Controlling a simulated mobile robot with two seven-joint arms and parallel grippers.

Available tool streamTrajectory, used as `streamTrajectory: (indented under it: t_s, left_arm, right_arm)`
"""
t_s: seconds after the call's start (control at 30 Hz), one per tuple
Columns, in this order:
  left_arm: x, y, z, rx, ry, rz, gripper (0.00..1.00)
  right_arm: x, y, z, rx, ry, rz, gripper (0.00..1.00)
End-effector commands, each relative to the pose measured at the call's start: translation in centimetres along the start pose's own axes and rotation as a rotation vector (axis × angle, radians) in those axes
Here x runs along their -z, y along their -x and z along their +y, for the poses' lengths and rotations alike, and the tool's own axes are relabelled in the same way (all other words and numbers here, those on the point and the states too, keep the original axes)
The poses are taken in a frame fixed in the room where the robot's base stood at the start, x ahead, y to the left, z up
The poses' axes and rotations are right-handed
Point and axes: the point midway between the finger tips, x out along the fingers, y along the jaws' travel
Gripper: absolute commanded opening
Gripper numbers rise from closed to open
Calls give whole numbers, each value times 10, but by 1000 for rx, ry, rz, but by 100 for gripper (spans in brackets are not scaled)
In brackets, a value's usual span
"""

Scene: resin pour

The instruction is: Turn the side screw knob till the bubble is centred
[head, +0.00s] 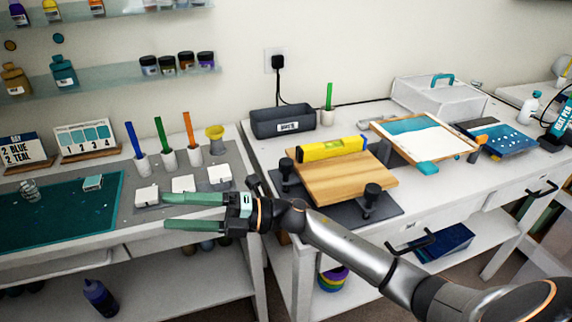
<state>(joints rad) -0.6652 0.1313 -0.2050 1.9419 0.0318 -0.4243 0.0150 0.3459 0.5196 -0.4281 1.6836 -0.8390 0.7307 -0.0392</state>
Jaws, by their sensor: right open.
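A wooden board (345,182) rests on a dark base plate (392,206) on the right-hand table. A yellow spirit level (331,149) lies along the board's back edge; its bubble is too small to read. A black screw knob (372,191) stands at the board's front right corner and another black knob (286,167) at its left side. My right gripper (166,211) is open and empty, its green fingers pointing left over the front edge of the left-hand table, well left of the board and apart from the knobs. My left gripper is out of view.
White blocks (183,184) and a teal mat (60,210) lie on the left-hand table. A grey bin (283,122) stands behind the board. A framed panel (424,138) lies to its right. A gap separates the two tables.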

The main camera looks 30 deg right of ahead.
Motion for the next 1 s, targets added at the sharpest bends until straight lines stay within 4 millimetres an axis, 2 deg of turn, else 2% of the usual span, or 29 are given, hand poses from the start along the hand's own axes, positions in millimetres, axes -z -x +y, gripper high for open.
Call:
streamTrajectory:
  t_s: [0.1, 0.23, 0.37, 0.43, 0.6, 0.7, 0.8, 0.87, 1.0]
  left_arm:
    - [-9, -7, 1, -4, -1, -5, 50]
    - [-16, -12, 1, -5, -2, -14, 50]
    - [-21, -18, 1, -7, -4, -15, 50]
    - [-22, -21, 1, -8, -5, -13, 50]
    - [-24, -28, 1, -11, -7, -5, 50]
    - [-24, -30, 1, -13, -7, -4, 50]
    - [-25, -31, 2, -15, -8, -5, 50]
    - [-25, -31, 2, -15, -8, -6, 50]
    - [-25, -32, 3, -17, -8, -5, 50]
  right_arm:
    - [-3, 1, 8, 149, 270, 210, 74]
    - [-19, 22, 10, 362, 516, 396, 74]
    - [-52, 60, 19, 623, 711, 530, 74]
    - [-74, 88, 31, 780, 789, 575, 74]
    - [-118, 163, 78, 1146, 875, 608, 74]
    - [-132, 199, 105, 1301, 874, 596, 74]
    - [-138, 222, 123, 1397, 859, 581, 74]
    - [-139, 230, 129, 1427, 853, 577, 74]
    - [-140, 235, 125, 1448, 844, 576, 74]
